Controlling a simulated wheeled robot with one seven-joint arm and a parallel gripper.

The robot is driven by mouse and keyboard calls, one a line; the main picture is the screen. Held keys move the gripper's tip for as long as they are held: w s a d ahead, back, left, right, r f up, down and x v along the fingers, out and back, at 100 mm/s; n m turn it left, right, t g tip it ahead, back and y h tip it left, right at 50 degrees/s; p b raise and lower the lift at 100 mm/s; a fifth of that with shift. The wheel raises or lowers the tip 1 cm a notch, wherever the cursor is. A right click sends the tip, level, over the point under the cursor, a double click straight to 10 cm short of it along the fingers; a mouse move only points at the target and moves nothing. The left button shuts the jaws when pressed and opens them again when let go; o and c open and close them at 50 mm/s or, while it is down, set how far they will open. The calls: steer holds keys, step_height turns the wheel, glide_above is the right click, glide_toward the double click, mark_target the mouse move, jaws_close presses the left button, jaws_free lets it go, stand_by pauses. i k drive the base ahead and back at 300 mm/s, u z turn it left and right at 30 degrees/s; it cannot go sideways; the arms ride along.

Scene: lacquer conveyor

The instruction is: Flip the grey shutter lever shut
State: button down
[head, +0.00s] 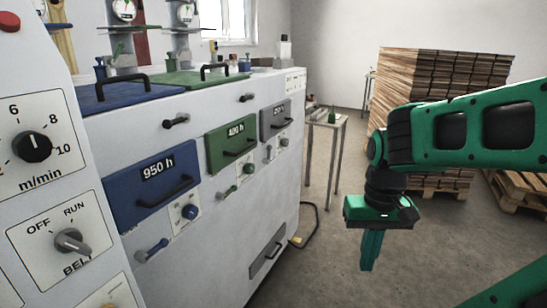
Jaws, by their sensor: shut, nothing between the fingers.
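The grey shutter lever (269,153) is a small lever on the front of the white machine, below and left of the grey panel (273,123). It looks roughly upright, but it is too small to tell its exact setting. My gripper (368,268) hangs at the right with its teal fingers pointing down. It is shut and empty, over open floor, to the right of the machine and well apart from the lever.
A small table (326,122) stands beyond the machine. Stacked boards (440,75) and a pallet (520,190) stand behind my arm. A cable (310,225) lies on the floor.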

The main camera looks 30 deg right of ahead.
mark_target(267, 161)
steer(key=k, duration=0.35)
steer(key=u, duration=0.1)
steer(key=i, duration=1.35)
steer(key=z, duration=0.25)
